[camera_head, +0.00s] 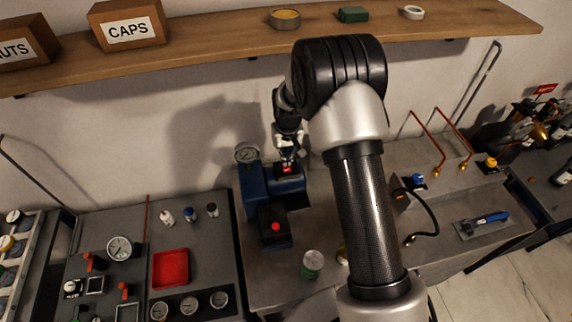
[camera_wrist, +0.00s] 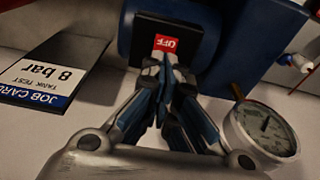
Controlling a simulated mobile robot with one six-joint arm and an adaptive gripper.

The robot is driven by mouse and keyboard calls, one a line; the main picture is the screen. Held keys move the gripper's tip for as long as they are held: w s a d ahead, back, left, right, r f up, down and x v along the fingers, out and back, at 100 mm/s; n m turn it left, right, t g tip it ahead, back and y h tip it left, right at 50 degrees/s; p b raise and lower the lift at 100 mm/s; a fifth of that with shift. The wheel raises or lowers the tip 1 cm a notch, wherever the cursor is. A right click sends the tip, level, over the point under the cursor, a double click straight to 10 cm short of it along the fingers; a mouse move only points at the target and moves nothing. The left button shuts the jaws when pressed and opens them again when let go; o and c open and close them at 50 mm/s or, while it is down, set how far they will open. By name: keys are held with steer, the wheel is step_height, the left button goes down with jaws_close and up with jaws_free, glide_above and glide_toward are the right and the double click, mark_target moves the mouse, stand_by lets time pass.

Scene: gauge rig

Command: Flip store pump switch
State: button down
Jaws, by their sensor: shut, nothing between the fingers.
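The pump switch is a red rocker marked OFF (camera_wrist: 165,43) on a black plate (camera_wrist: 185,30) fixed to the blue pump body (camera_wrist: 245,40); the lettering is upside down in the wrist view. In the head view its red face (camera_head: 287,169) shows on the blue unit (camera_head: 252,188), just below my gripper (camera_head: 288,157). My gripper is shut and empty; in the wrist view its fingertips (camera_wrist: 164,68) sit at the near edge of the red face. I cannot tell whether they touch it. My gripper hides part of the plate.
A dial gauge (camera_wrist: 265,130) stands close to my fingers at the right in the wrist view. A job card (camera_wrist: 52,72) reading 8 bar lies at left. A black box with a red button (camera_head: 277,228) stands in front of the pump. A shelf (camera_head: 220,35) runs above.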

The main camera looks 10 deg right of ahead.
steer(key=shift+r+p, duration=1.3)
steer(key=shift+r, duration=1.45)
